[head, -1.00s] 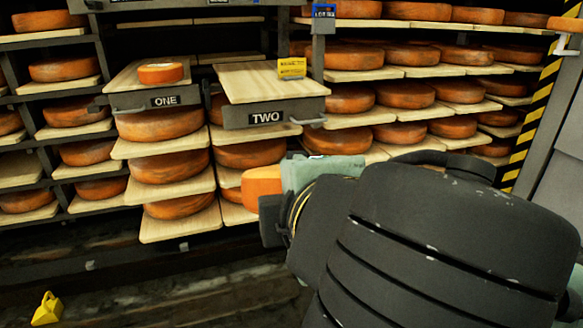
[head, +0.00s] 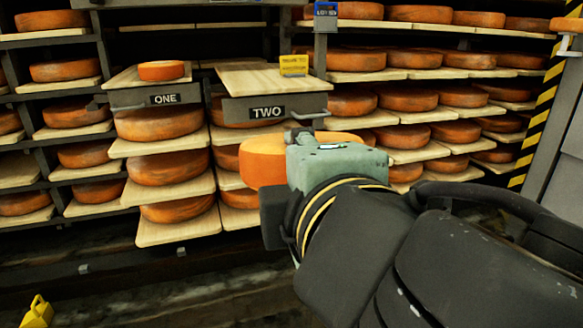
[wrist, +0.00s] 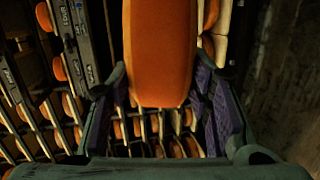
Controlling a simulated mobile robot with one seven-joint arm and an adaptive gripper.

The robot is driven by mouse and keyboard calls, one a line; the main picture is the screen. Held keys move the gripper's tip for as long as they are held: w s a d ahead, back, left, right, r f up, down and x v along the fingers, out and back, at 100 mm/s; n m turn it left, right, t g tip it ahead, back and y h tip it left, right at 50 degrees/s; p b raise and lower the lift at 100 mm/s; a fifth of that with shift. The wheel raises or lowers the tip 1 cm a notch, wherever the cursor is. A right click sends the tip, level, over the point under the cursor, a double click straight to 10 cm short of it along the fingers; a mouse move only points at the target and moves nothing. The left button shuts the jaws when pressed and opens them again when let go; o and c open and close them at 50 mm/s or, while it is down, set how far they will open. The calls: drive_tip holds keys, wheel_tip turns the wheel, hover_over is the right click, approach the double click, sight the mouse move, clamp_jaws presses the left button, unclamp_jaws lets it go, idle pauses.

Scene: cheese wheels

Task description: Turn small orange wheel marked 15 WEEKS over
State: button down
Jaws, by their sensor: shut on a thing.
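My gripper (head: 300,148) is shut on an orange wheel (head: 262,162), held in the air in front of the shelves, just below the TWO board. The wrist view shows this wheel edge-on as a broad orange band (wrist: 160,50) between the two purple-padded fingers (wrist: 160,92). No 15 WEEKS mark can be read on it, and the gripper body hides part of it. Another small orange wheel (head: 161,71) lies flat on the pulled-out board marked ONE (head: 118,78). Its marking cannot be read.
The pulled-out board marked TWO (head: 245,80) is bare except for a yellow block (head: 293,65) at its right edge. Shelves of large orange wheels (head: 165,165) fill the back. A striped post (head: 545,105) stands at the right, and a yellow object (head: 38,312) at the lower left.

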drive_tip(key=shift+s+f+t+b, duration=0.2)
drive_tip(key=shift+f+t+b, duration=0.7)
drive_tip(key=shift+b, duration=1.9)
drive_tip(key=shift+d+r+t+y+b, duration=0.1)
drive_tip(key=shift+r+t+y+b, duration=0.2)
drive_tip(key=shift+t+b, duration=0.3)
